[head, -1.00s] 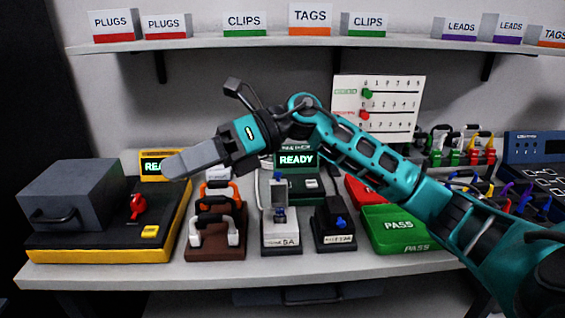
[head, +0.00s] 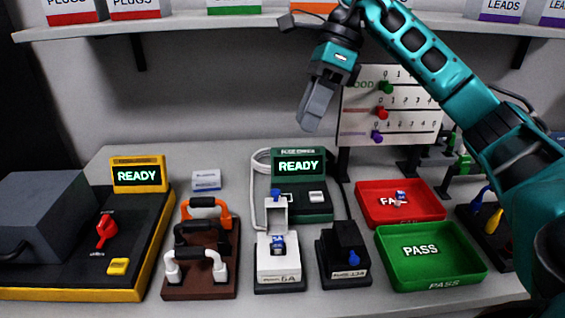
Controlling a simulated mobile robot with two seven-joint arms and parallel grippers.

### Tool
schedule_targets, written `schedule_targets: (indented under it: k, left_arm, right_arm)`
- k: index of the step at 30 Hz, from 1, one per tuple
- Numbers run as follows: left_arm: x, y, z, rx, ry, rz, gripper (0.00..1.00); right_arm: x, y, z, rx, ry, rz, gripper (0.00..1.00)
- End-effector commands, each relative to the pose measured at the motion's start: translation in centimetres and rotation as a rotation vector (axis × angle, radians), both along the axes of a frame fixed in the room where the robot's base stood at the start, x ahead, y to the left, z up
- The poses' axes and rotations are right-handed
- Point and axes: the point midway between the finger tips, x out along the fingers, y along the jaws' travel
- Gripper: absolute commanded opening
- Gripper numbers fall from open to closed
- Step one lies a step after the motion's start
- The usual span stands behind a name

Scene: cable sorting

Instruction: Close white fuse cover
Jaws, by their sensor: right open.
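The white fuse holder (head: 278,266) stands on the table at the middle, with a label on its front reading 5A or 6A. Its white cover (head: 276,212) stands up, open, at the back of the holder, with a blue knob at its top. A blue fuse (head: 278,244) sits in the holder below the cover. My right gripper (head: 310,118) hangs above and behind the holder, in front of the wall, fingers pointing down. It is open, touches nothing and holds nothing visible. My left gripper is not in view.
A black fuse holder (head: 343,262) with a blue knob stands just right of the white one. A rack of handled tools (head: 202,278) stands to its left. A green READY tester (head: 303,190) is behind. The red FAIL tray (head: 372,212) and green PASS tray (head: 390,270) lie right.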

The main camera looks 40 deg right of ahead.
Motion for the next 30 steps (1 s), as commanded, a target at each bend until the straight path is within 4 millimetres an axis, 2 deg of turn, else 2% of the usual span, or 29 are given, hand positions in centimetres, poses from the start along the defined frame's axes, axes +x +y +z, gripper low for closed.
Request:
schedule_targets:
  k: [4, 8, 21, 25, 30]
  left_arm:
    - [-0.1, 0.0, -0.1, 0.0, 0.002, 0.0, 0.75]
    - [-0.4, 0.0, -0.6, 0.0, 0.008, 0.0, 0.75]
    - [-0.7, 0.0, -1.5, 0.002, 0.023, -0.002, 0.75]
    - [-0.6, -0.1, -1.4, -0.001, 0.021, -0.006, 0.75]
    - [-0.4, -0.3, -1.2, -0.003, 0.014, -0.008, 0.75]
  right_arm:
    - [0.0, 0.2, -0.4, 0.001, 0.001, 0.002, 0.45]
    - [0.0, 0.8, -1.8, -0.001, 0.002, 0.002, 0.45]
    - [-0.2, 4.8, -9.4, 0.001, 0.004, 0.003, 0.45]
    - [-0.1, 5.5, -10.7, 0.001, 0.001, 0.001, 0.45]
    - [-0.1, 5.9, -11.5, 0.001, 0.0, 0.001, 0.45]
